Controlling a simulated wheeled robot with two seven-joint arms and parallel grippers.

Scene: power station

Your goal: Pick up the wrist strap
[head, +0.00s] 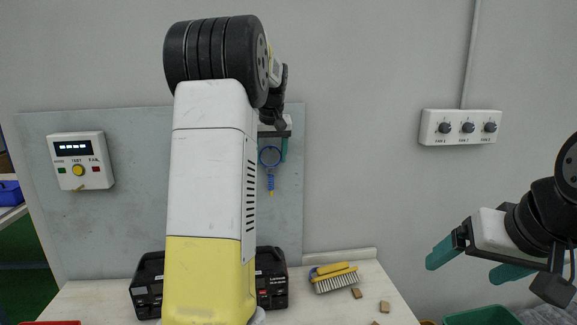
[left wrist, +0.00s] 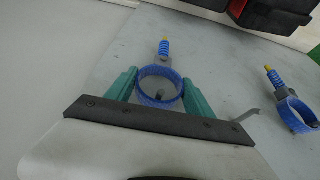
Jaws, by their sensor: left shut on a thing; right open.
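A blue wrist strap (left wrist: 157,100) with a coiled blue cord and yellow tip sits between the green fingers of my left gripper (left wrist: 158,78) in the left wrist view. My left gripper is shut on it. In the head view the strap (head: 270,182) hangs at my left gripper (head: 272,158), in front of the grey wall panel. A second blue wrist strap (left wrist: 297,115) is at the right of the left wrist view, against the panel; my arm may hide it in the head view. My right gripper (head: 465,268) is open and empty at the lower right.
The grey panel (head: 290,225) carries a button box (head: 82,161). A knob box (head: 460,127) is on the wall. On the bench are a black device (head: 272,280), a yellow brush (head: 335,278) and small brown blocks (head: 385,307). A green bin (head: 482,316) is below my right gripper.

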